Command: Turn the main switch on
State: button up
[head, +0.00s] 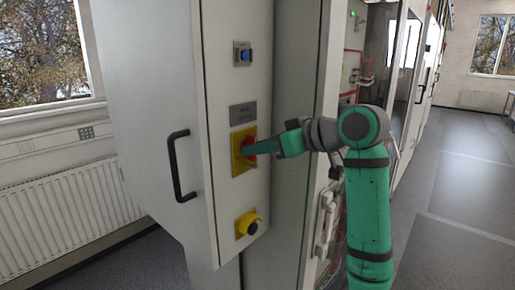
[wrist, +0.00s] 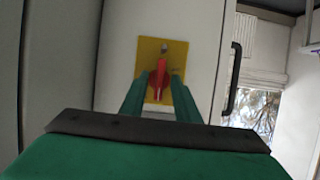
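The main switch is a red rotary handle (wrist: 159,76) on a yellow plate (wrist: 174,54), set in the light cabinet's front. In the wrist view the handle stands roughly upright, in line with the plate's long side. In the head view the yellow plate (head: 237,163) shows, with the red handle mostly hidden behind my gripper (head: 250,148). My gripper reaches in from the right. In the wrist view its two green fingers (wrist: 161,84) are apart, one on each side of the handle, with yellow plate showing between them. I cannot tell whether either finger touches the handle.
A blue button (head: 245,55) is above, a grey label plate (head: 243,114) just over the switch. A black knob on a yellow plate (head: 249,224) is below. A black door handle (head: 176,166) juts out left. An open cabinet bay (head: 352,60) lies right.

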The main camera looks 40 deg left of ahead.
jog(key=v, duration=1)
dwell(0.3)
